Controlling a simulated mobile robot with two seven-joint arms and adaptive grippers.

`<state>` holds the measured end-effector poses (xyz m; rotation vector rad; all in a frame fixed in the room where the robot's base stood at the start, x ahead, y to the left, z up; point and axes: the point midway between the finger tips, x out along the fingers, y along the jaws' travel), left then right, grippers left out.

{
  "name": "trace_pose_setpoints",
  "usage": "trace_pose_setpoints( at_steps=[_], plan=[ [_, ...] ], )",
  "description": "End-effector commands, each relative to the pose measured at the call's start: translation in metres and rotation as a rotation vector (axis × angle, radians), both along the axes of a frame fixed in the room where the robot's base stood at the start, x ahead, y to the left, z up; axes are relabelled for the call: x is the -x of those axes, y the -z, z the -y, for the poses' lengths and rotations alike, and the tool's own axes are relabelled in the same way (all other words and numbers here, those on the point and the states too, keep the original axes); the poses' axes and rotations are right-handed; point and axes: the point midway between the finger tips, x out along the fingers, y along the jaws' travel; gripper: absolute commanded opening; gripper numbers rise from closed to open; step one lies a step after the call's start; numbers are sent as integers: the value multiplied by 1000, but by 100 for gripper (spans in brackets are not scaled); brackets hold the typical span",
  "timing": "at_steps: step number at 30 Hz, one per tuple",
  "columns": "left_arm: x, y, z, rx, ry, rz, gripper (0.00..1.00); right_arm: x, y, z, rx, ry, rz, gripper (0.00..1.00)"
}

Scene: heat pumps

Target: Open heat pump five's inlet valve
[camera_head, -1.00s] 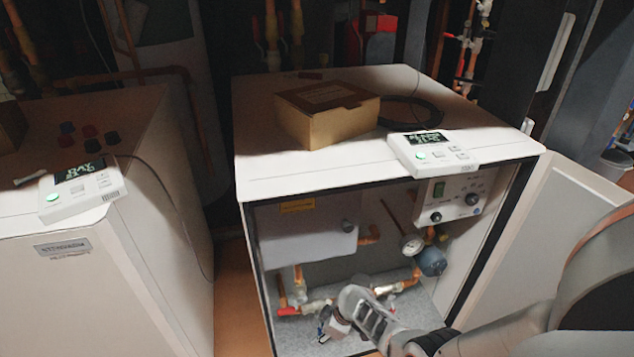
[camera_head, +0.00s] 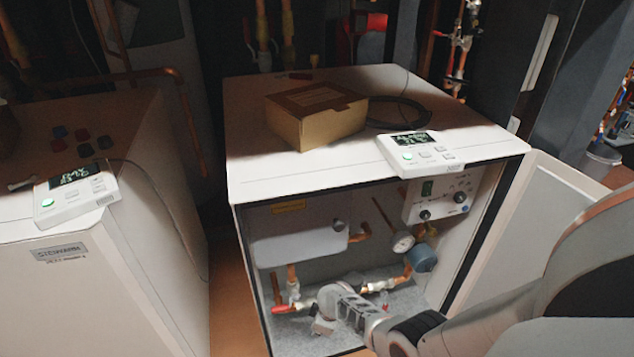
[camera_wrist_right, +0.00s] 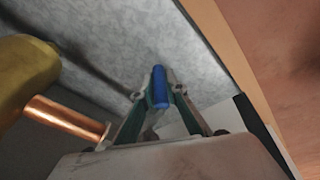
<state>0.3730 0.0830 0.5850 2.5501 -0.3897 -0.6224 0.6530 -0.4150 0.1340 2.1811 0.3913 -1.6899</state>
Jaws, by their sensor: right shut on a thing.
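The open heat pump cabinet (camera_head: 300,170) stands in the middle of the head view, its lower front showing copper pipes and valves. My right gripper (camera_head: 322,326) reaches in low at the front, near the pipe with the red-handled valve (camera_head: 281,309). In the right wrist view my right gripper (camera_wrist_right: 160,100) is shut on a blue handle (camera_wrist_right: 160,87), which stands between the two fingertips. The valve body under that handle is hidden by the gripper. In the head view the handle itself is too small to make out. My left gripper is not in view.
The cabinet's open door (camera_head: 535,235) stands at the right beside my arm. A gauge (camera_head: 403,242) and a blue-grey vessel (camera_head: 422,258) sit inside. A cardboard box (camera_head: 315,115) and a control unit (camera_head: 420,150) lie on top. Another closed unit (camera_head: 90,280) stands left.

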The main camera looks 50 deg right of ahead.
Motion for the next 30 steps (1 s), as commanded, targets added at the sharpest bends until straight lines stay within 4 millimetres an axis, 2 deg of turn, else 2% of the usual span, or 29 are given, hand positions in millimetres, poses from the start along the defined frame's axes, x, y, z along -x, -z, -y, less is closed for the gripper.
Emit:
trace_pose_setpoints(
  at_steps=[9,20,21,22,30],
  plan=[
    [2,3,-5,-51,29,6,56,8,-2,9,141,-4,-90,0],
    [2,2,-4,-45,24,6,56,10,-1,11,153,-1,-97,0],
    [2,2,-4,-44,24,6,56,10,-1,11,153,-1,-96,21],
    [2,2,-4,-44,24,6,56,9,-1,11,153,-1,-96,28],
    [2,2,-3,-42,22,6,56,8,-2,10,151,0,-93,30]
  ],
)
